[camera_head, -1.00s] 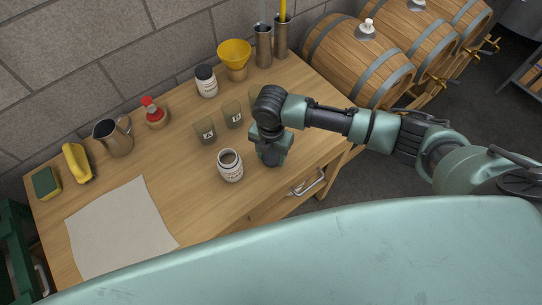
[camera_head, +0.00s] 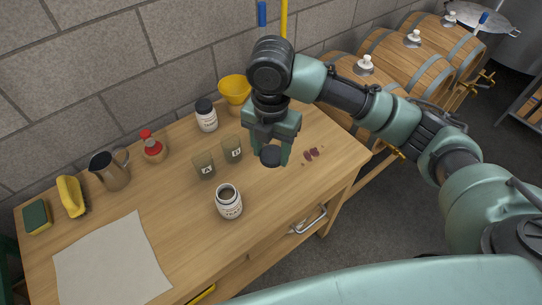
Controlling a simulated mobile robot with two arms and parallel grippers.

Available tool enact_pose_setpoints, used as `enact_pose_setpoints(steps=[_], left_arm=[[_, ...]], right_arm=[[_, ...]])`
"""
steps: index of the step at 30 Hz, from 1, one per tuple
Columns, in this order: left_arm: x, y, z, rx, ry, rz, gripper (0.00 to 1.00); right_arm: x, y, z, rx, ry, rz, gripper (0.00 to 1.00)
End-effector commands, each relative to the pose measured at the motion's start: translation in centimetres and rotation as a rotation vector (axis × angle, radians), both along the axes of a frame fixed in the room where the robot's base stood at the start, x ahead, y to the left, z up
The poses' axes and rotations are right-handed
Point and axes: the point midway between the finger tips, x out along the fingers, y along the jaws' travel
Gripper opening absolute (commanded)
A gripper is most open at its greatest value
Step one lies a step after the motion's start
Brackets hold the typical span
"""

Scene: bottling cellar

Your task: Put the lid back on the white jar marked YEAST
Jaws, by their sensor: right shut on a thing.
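The white jar (camera_head: 229,206) stands upright and open on the wooden table, its dark inside showing; its label is too small to read. My right gripper (camera_head: 270,154) is shut on a dark round lid (camera_head: 270,157) and holds it above the table, to the upper right of the open jar and apart from it. A second white jar (camera_head: 206,120) with a black lid on stands at the back by the wall. My left gripper is not in view.
Two glass beakers (camera_head: 203,167) stand just behind the open jar. A yellow funnel (camera_head: 235,91), a red-topped bottle (camera_head: 153,147) and a metal jug (camera_head: 110,170) stand farther back. Small dark red pieces (camera_head: 311,154) lie right of my gripper. A pale cloth (camera_head: 112,262) lies front left.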

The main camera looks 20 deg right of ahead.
Motion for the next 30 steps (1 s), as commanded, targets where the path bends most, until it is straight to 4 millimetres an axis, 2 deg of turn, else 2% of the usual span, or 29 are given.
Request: enact_pose_setpoints(steps=[10,14,20,30], left_arm=[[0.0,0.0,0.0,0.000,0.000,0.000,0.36],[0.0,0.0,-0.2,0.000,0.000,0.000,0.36],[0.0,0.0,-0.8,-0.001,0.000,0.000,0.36],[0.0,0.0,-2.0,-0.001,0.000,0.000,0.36]], right_arm=[[0.0,0.0,0.0,0.001,-0.001,-0.006,0.14],[-0.3,-0.3,-0.1,0.001,0.000,-0.089,0.14],[-1.4,-1.3,-0.2,0.006,0.001,-0.467,0.14],[-4.1,-3.3,-0.3,0.009,0.007,-1.300,0.14]])
